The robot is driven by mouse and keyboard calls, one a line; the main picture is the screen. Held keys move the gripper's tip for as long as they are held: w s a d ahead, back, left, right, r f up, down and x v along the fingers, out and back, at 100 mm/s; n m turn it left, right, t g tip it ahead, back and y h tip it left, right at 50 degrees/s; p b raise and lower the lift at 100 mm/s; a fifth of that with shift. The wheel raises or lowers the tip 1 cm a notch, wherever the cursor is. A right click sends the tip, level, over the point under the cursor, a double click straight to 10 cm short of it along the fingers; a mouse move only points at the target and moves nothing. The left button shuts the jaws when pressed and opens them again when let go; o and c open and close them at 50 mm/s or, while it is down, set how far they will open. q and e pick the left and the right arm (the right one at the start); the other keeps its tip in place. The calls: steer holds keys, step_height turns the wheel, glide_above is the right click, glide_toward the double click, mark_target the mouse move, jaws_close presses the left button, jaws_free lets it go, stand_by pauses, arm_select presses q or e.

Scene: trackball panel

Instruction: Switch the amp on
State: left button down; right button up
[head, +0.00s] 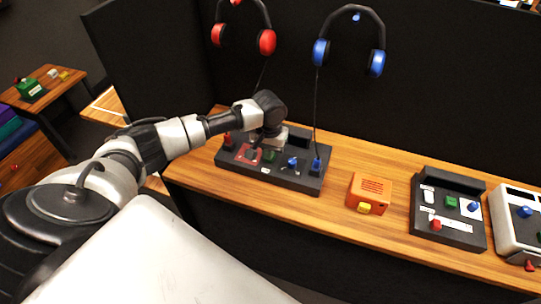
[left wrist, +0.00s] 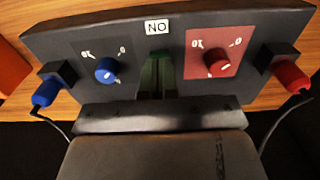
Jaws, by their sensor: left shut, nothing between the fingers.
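The amp is a dark panel (head: 302,183) on the wooden shelf, with a red-backed dial section, a blue knob (head: 292,161) and a green switch (head: 269,156) between them. In the left wrist view it shows upside down, with the red knob (left wrist: 217,62), the blue knob (left wrist: 107,70), an ON label (left wrist: 157,27) and the green switch (left wrist: 153,72) in the middle. My left gripper (head: 271,141) is shut and empty, down at the amp by the green switch. Whether it touches the switch I cannot tell. My right gripper is not in view.
Red (head: 267,42) and blue headphones (head: 377,62) hang on the dark wall, with cords running down to the amp. Right of the amp stand an orange box (head: 371,188), a second dark panel (head: 459,238) and a white device (head: 505,222).

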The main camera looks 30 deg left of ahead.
arm_select(q)
steer(key=shift+s+f, duration=0.15)
steer(key=shift+f, duration=0.75)
stand_by(0.3)
steer(key=shift+r+p, duration=0.9)
steer(key=shift+p, duration=0.05)
step_height(320, 180, up, 5)
steer(key=p, duration=0.6)
steer(key=shift+r, duration=0.15)
